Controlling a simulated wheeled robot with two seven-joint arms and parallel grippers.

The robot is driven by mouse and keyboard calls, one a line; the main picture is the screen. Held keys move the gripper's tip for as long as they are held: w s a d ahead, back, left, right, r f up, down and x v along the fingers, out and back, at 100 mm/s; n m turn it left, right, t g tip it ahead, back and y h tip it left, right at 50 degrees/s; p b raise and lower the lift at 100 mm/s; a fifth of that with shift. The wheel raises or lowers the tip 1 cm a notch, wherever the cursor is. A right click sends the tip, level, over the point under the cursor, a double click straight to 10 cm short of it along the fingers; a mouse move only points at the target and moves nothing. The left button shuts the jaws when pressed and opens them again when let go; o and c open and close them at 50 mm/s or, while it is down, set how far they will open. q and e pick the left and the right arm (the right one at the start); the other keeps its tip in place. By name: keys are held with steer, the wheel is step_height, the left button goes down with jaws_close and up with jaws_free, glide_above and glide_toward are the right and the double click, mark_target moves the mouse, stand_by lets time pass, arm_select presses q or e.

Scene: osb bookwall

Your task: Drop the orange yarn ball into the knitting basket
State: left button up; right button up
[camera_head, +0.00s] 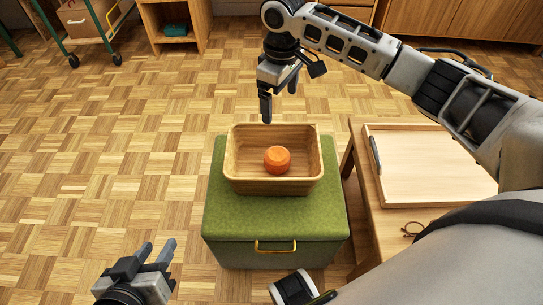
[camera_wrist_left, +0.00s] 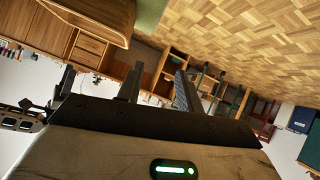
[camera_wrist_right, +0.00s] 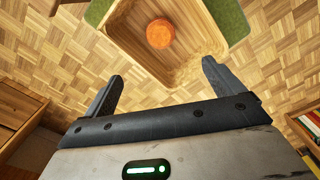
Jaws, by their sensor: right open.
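The orange yarn ball (camera_head: 277,159) lies inside the wooden knitting basket (camera_head: 236,160), on its floor near the middle. The basket stands on a green box-like seat. The ball (camera_wrist_right: 160,33) and the basket (camera_wrist_right: 200,75) also show in the right wrist view. My right gripper (camera_head: 279,105) is open and empty above and beyond the basket's far rim, apart from the ball. My left gripper (camera_head: 157,250) is open and empty at the lower left, in front and to the left of the green seat. Its fingers (camera_wrist_left: 158,88) are apart in the left wrist view.
The green seat (camera_head: 225,225) has a yellow handle on its front. A wooden table with a pale tray (camera_head: 420,200) stands to the right, under my right arm. A small shelf (camera_head: 175,40) and a wheeled cart (camera_head: 85,45) stand at the back left. The parquet floor on the left is clear.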

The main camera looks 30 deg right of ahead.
arm_select(q)
steer(key=shift+s+a+f+g+y+p, duration=0.1)
steer(key=shift+a+f+g+y+p, duration=0.25)
steer(key=shift+f+p, duration=0.25)
arm_select(e)
step_height(320, 180, up, 6)
steer(key=shift+f, duration=0.2)
